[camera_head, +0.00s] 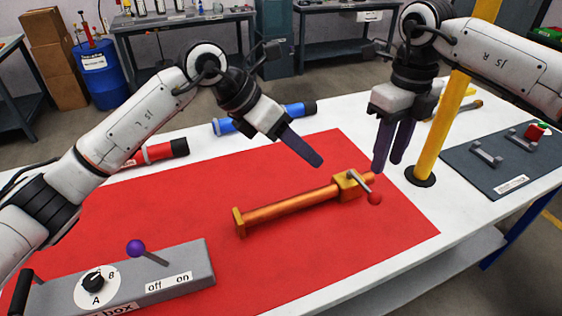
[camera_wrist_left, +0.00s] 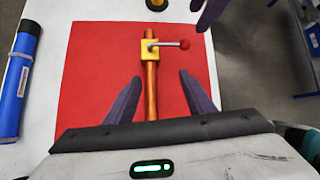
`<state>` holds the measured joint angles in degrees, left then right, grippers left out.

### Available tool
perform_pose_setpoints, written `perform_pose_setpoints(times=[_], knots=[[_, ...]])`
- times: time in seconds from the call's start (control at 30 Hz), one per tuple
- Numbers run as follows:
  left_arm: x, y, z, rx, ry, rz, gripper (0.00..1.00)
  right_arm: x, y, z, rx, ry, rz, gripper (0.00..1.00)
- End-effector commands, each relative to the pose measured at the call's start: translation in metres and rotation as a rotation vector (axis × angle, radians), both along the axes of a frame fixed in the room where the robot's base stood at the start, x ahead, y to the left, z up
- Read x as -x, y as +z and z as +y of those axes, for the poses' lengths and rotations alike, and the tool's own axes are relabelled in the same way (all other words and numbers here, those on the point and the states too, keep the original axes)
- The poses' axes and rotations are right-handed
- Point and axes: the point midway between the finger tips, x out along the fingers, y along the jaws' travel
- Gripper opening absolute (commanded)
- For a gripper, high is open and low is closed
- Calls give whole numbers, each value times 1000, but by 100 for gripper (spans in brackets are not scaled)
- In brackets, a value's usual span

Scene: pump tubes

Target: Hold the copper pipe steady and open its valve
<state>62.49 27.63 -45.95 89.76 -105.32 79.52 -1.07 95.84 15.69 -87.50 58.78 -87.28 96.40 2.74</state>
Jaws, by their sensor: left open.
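The copper pipe (camera_head: 292,207) lies on the red mat (camera_head: 330,155), with a yellow-brass valve block (camera_head: 348,186) near its right end. A grey lever with a red knob (camera_head: 375,198) sticks out from the valve. My left gripper (camera_head: 318,160) is above and behind the pipe. In the left wrist view its open fingers (camera_wrist_left: 155,95) stand on either side of the pipe (camera_wrist_left: 151,80), with nothing between them held; the valve (camera_wrist_left: 150,50) is ahead of them. My right gripper (camera_head: 388,160) is just behind and above the valve end, its fingers slightly apart and apparently empty.
A grey control box (camera_head: 190,265) with a dial and purple-knobbed lever stands at front left. A blue tube (camera_head: 230,126) and a red tube (camera_head: 160,152) lie behind the mat. A yellow post (camera_head: 437,125) rises right of the mat, beside a dark panel (camera_head: 470,175). The mat's front right is clear.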

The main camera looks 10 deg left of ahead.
Motion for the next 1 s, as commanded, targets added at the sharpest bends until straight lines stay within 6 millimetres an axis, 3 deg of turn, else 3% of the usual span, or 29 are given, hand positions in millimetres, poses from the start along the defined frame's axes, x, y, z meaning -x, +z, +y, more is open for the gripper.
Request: perform_pose_setpoints(times=[0.1, 0.3, 0.8, 1.0], knots=[[6, -36, 17, -188, -52, 9, 49, 0, 0, 0, 0, 0, 0, 31], [10, -62, 32, -330, -93, 19, 49, 0, 0, 0, 0, 0, 0, 31], [-5, -134, 8, -332, -94, 24, 49, 0, 0, 0, 0, 0, 0, 31], [-9, -152, 2, -332, -94, 22, 49, 0, 0, 0, 0, 0, 0, 31]])
